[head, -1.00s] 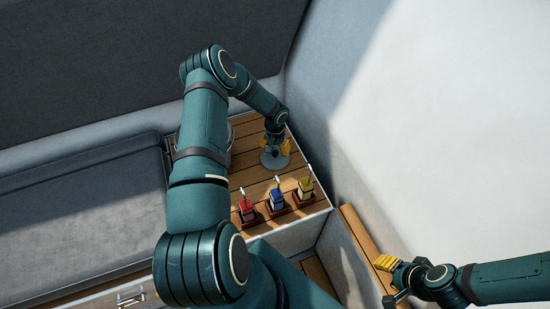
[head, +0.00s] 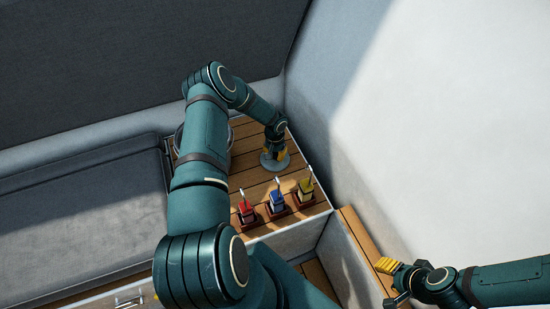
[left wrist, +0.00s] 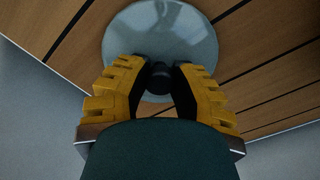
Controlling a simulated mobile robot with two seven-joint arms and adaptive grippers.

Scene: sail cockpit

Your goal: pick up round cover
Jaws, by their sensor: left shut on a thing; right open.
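The round cover (head: 274,164) is a grey disc with a small dark knob, on the slatted wooden top near the wall corner. It also shows in the left wrist view (left wrist: 195,38), with its knob (left wrist: 159,76) between the yellow fingers. My left gripper (head: 275,151) reaches down over the cover and is shut on its knob; it also shows in the left wrist view (left wrist: 160,80). I cannot tell whether the cover is lifted off the wood. My right gripper (head: 386,281) is open and empty at the lower right, far from the cover.
Red (head: 246,213), blue (head: 277,202) and yellow (head: 306,188) items stand in a row along the wooden top's (head: 249,178) front edge. A round rim (head: 179,140) is partly hidden behind my left arm. A grey cushioned bench (head: 80,215) lies left; walls close in behind and right.

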